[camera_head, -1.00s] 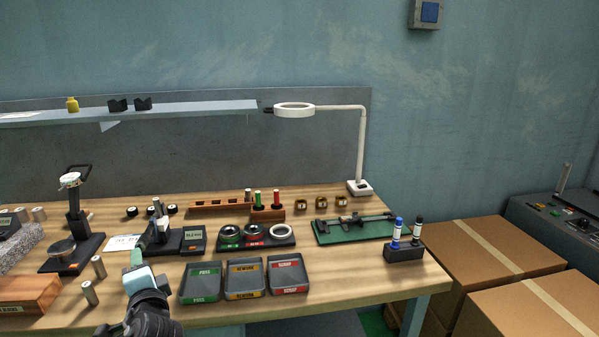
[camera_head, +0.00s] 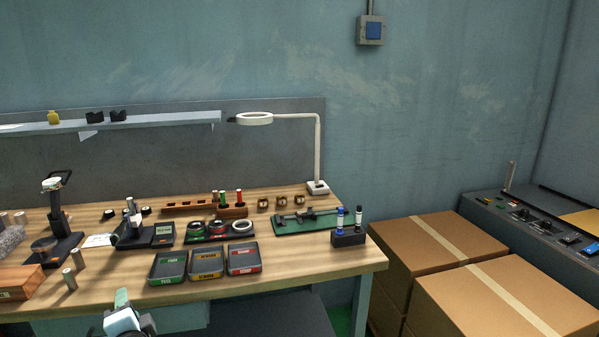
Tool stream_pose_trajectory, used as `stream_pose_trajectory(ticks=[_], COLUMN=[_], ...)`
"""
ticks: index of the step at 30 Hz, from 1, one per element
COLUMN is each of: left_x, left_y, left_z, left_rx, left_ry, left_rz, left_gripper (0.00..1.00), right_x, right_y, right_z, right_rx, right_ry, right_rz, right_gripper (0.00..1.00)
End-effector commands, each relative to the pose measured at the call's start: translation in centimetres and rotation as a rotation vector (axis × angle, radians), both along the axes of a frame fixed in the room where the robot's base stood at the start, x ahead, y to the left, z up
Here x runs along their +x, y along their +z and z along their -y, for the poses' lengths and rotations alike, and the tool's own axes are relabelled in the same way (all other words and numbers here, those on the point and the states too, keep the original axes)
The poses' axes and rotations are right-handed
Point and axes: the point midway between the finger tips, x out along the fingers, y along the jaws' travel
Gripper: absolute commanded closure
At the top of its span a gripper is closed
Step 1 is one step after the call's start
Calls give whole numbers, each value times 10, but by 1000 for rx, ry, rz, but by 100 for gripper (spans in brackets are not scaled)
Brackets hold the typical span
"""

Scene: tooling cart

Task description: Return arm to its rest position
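My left gripper (camera_head: 122,298) shows at the bottom left of the head view, low in front of the bench's front edge. Its pale end and dark wrist are visible. The fingers are small and seen nearly end-on, so I cannot tell whether they are open or shut. I see nothing held in it. The rest of that arm is below the picture. My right gripper is not in view.
The wooden bench (camera_head: 300,277) holds three sorting trays (camera_head: 206,275), metal cylinders (camera_head: 69,279), a marker holder (camera_head: 349,238) and a ring lamp (camera_head: 318,150). Cardboard boxes (camera_head: 500,290) stand to the right, beside a control console (camera_head: 530,235).

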Motion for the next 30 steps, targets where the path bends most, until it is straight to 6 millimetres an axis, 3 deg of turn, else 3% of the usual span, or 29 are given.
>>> stream_pose_trajectory(ticks=[8, 14, 18, 24, 30], left_x=[-53, -127, -189, -286, -367], left_y=[-84, -154, -193, -227, -239], left_z=[31, 64, 87, 117, 140], left_rx=[-228, -498, -709, -1020, -1276], left_ry=[-116, -181, -189, -141, -51], left_rz=[-75, -150, -201, -262, -295], left_gripper=[51, 51, 51, 51, 51], right_x=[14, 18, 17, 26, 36], right_y=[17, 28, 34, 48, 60], right_z=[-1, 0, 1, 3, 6], right_rx=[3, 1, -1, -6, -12], right_ry=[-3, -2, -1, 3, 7], right_rz=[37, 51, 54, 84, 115], right_gripper=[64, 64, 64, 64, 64])
